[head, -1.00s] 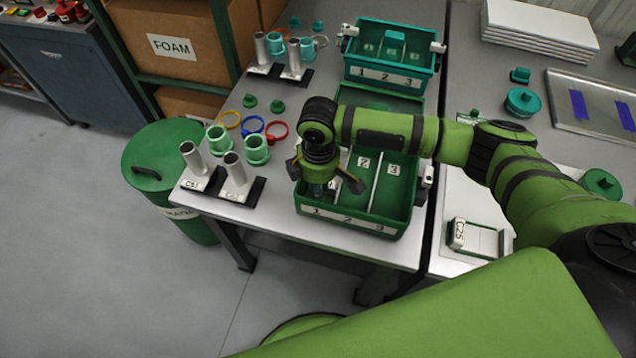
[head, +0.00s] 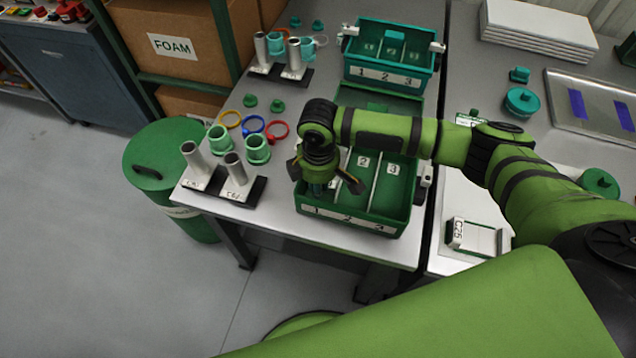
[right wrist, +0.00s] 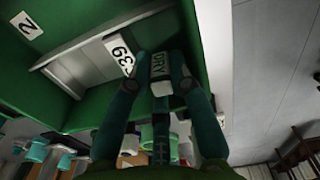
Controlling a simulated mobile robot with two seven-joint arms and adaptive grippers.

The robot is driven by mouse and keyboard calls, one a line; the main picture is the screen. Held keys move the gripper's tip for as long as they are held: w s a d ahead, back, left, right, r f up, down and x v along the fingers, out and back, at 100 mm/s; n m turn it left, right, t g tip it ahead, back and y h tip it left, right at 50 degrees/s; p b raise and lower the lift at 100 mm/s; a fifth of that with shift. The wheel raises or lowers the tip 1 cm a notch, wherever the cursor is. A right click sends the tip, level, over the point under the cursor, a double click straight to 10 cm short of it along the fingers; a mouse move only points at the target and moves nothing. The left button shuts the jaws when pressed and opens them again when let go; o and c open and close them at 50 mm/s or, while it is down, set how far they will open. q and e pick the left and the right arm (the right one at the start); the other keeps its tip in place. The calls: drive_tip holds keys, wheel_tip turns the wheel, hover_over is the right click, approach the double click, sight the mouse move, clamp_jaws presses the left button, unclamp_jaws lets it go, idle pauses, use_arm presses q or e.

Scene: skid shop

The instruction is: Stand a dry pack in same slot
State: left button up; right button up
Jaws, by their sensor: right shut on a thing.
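The dry pack (right wrist: 158,68), a small white block lettered DRY, is between the fingers of my right gripper (right wrist: 160,62) in the right wrist view. In the head view my right gripper (head: 323,184) points down over slot 1, at the left end of the near green bin (head: 385,226). The gripper hides the pack and most of that slot there. In the right wrist view a pale part with a white label 39 (right wrist: 121,52) lies in the green compartment beside the pack. I cannot tell whether the pack touches the floor. My left gripper is not in view.
A teal bin (head: 388,74) with slots 1, 2, 3 stands behind. Left of the near bin are metal posts (head: 237,170), green cups (head: 257,149) and coloured rings (head: 278,130). A white C25 part (head: 480,238) sits to the right. Slots 2 and 3 look empty.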

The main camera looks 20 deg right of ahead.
drive_tip(key=shift+f, duration=0.1)
drive_tip(key=shift+f, duration=0.3)
drive_tip(key=shift+f, duration=0.3)
drive_tip(key=shift+f, duration=0.2)
drive_tip(key=shift+f, duration=0.25)
idle(0.5)
